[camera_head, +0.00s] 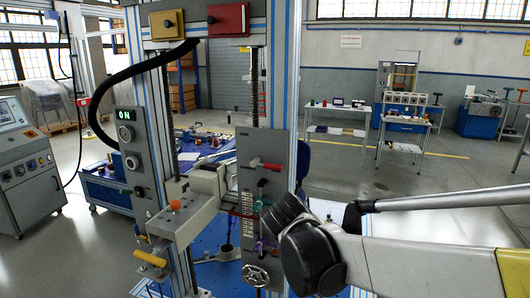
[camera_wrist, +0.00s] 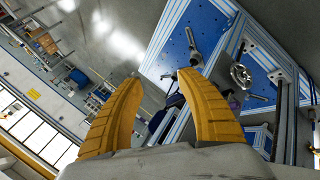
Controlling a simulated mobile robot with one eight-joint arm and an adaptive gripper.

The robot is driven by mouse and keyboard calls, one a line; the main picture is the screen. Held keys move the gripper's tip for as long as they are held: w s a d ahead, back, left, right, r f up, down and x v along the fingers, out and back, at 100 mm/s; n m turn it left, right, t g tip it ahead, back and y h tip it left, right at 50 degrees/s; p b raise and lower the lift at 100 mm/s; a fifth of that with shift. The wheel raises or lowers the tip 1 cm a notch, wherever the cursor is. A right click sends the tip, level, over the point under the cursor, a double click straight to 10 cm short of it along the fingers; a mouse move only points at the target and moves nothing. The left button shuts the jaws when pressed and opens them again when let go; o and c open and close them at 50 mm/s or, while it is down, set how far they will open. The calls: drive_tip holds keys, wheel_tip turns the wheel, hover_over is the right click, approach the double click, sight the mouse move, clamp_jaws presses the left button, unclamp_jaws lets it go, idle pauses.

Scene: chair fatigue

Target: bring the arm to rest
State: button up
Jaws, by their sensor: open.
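My gripper (camera_wrist: 162,78) shows in the wrist view as two yellow ribbed fingers. They stand wide apart with nothing between them. In the head view my arm comes in from the right edge, with a dark round joint near the middle; the fingers cannot be made out there. The arm is in front of the lower right part of the test rig (camera_head: 262,160), a tall frame with blue-striped posts. In the wrist view the rig's blue base plate (camera_wrist: 185,45) lies beyond the fingers, tilted in the picture. I cannot tell the exact gap between my gripper and the rig.
A grey control console (camera_head: 30,165) stands at the left. A handwheel (camera_head: 256,276) and an orange knob (camera_head: 175,205) are on the rig. Work tables (camera_head: 403,125) stand at the back right. Open floor (camera_head: 440,175) lies between them and my arm.

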drive_tip(key=s+d+m+y, duration=0.2)
drive_tip(key=s, duration=0.8)
drive_tip(key=s+d+f+m+y, duration=0.1)
drive_tip(key=s+d+m+y, duration=0.1)
drive_tip(key=s, duration=0.9)
drive_tip(key=shift+d+f+m+y, duration=0.2)
drive_tip(key=shift+d+m+y, duration=0.1)
drive_tip(key=shift+y, duration=0.3)
